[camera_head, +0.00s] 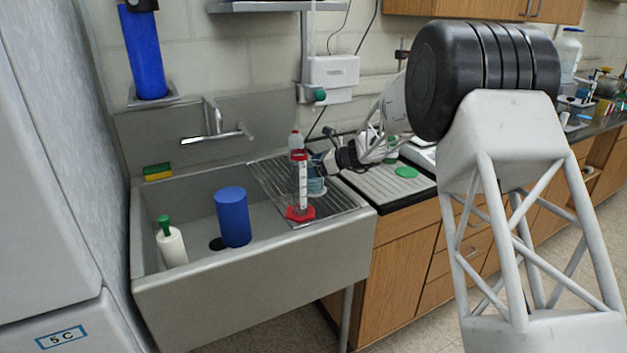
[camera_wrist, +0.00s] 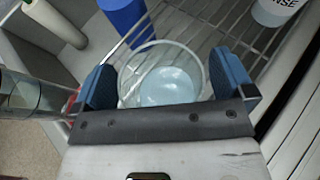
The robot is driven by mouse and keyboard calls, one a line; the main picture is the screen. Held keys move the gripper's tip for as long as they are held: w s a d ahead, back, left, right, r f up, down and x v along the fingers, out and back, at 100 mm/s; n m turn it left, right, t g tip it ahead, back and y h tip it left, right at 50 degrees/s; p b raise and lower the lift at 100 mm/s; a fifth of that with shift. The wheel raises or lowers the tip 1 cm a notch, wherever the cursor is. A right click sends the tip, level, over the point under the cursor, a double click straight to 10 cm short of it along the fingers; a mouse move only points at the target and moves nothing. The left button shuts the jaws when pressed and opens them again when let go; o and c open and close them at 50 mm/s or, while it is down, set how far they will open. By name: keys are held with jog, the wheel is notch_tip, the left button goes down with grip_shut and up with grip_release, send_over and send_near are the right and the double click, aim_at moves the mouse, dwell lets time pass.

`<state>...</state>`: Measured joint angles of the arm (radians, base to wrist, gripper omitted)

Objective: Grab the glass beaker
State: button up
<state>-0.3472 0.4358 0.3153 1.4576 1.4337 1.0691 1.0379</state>
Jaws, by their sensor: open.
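The clear glass beaker (camera_head: 316,186) stands on the wire drying rack beside the sink, partly hidden by a graduated cylinder with a red base. In the wrist view the beaker (camera_wrist: 150,54) shows from above as a round rim with a pale blue bottom. My gripper (camera_wrist: 166,80) is open, with one blue finger pad on each side of the beaker. I cannot tell whether either pad touches the glass. In the head view my gripper (camera_head: 322,164) reaches in from the right at the beaker.
The graduated cylinder (camera_head: 301,190) stands close in front of the beaker. A bottle (camera_head: 296,140) stands behind. The sink holds a blue cylinder (camera_head: 233,216) and a white bottle with a green top (camera_head: 171,245). A sponge (camera_head: 157,172) lies on the sink's back ledge.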

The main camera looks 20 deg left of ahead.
jog(key=c, duration=1.3)
jog(key=shift+r, duration=0.4)
jog(key=shift+d+r, duration=0.45)
jog(key=shift+d, duration=2.5)
jog(key=shift+d+r, duration=0.5)
jog(key=shift+d, duration=2.5)
jog(key=shift+d+r, duration=0.45)
jog(key=shift+d, duration=2.5)
jog(key=shift+d, duration=0.1)
